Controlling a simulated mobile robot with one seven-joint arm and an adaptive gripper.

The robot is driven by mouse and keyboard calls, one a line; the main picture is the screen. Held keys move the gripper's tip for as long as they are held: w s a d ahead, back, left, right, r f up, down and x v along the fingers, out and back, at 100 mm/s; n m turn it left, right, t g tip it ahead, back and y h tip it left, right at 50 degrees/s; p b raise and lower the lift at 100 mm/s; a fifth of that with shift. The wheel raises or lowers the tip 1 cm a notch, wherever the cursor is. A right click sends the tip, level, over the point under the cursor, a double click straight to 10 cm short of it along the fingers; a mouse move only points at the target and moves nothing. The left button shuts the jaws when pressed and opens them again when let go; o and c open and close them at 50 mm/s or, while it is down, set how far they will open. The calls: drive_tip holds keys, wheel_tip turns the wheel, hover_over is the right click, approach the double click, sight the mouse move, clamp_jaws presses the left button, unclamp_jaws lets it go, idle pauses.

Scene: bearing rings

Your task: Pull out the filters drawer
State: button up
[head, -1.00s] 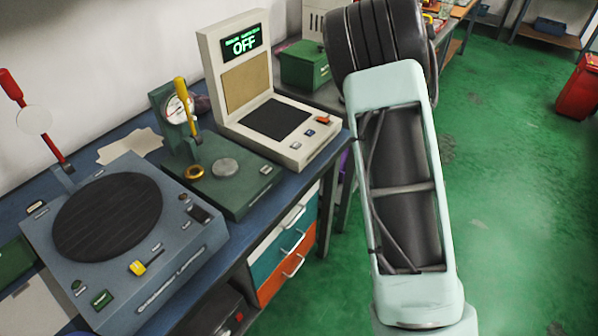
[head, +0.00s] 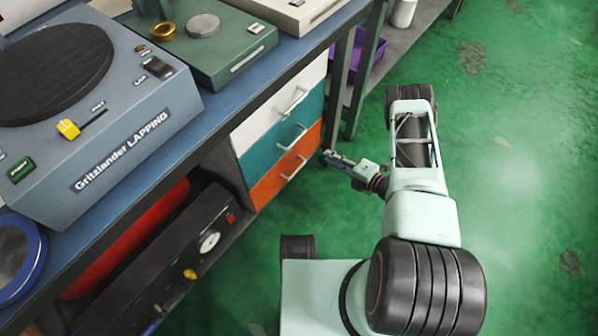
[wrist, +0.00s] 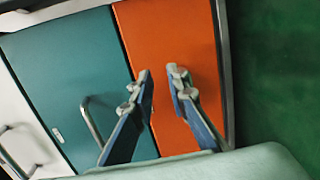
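Under the bench is a stack of three shut drawers: white (head: 262,122), teal (head: 270,150) and orange (head: 270,185), each with a silver bar handle. No drawer label is readable, so I cannot tell which is the filters drawer. My gripper (head: 328,156) is low, to the right of the drawer fronts. In the wrist view my gripper (wrist: 159,75) is open and empty, its fingers over the orange drawer (wrist: 180,35). The orange drawer's handle is not visible there. The teal drawer (wrist: 65,60) and white drawer (wrist: 20,130) lie to the left.
The blue bench top (head: 225,105) overhangs the drawers and carries a lapping machine (head: 100,110). Bench legs and a purple bin (head: 368,62) stand beyond the drawers. A black box with a gauge (head: 165,265) sits on the shelf left of them. Green floor at right is clear.

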drive_tip(key=y+b, duration=0.1)
drive_tip(key=y, duration=0.1)
approach(299, 168)
drive_tip(key=shift+n, duration=0.4)
drive_tip(key=b+x, duration=0.1)
drive_tip(key=x, duration=0.2)
drive_tip(key=b+x, duration=0.1)
drive_tip(key=x, duration=0.2)
drive_tip(key=b+x, duration=0.1)
drive_tip(key=x, duration=0.3)
drive_tip(key=shift+w+f, duration=0.1)
drive_tip(key=shift+f, duration=0.2)
drive_tip(key=shift+c, duration=0.7)
clamp_jaws()
